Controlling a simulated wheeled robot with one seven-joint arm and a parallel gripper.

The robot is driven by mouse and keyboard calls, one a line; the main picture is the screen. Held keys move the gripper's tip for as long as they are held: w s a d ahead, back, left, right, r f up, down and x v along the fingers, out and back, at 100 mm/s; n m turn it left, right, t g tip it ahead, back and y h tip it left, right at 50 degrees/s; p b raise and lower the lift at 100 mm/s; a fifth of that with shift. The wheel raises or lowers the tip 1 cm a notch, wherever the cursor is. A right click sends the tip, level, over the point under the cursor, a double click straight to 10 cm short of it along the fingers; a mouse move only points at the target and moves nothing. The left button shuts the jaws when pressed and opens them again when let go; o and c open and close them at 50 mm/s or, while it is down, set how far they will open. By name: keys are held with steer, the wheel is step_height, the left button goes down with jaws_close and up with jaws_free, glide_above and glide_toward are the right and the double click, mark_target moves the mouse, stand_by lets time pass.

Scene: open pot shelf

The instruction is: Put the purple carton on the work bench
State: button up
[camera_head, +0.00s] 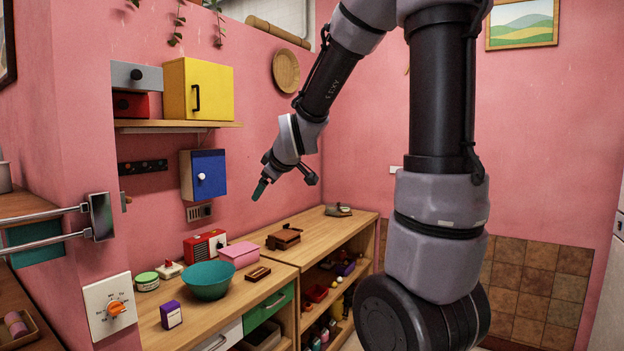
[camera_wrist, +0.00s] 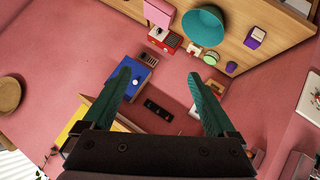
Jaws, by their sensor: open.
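The purple carton (camera_head: 171,314), a small upright box with a pale label, stands on the near end of the wooden bench top (camera_head: 190,336), in front of the teal bowl. In the wrist view the carton (camera_wrist: 255,38) is at the upper right, apart from my gripper. My gripper (camera_head: 260,188) is raised in the air near the pink wall, above and behind the bench. In the wrist view its green fingers (camera_wrist: 158,78) are spread apart with nothing between them.
The teal bowl (camera_head: 209,280), pink box (camera_head: 239,254), red radio (camera_head: 204,246) and green-lidded jar (camera_head: 147,281) crowd the bench. A blue wall cabinet (camera_head: 203,176) hangs near my gripper. A yellow cabinet (camera_head: 198,89) sits on the shelf above. Open shelves below hold small items.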

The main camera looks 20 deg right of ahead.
steer(key=s+d+r+m+g, duration=0.1)
steer(key=s+m, duration=0.5)
steer(key=s, duration=0.6)
steer(key=s+d+r+m+g, duration=0.1)
steer(key=s+r+m+g, duration=0.1)
steer(key=s+r+m, duration=0.2)
steer(key=s+m, duration=0.3)
steer(key=s, duration=0.5)
steer(key=shift+s+d+g+y, duration=0.15)
steer(key=shift+s+g+y, duration=0.15)
steer(key=shift+g+y, duration=0.1)
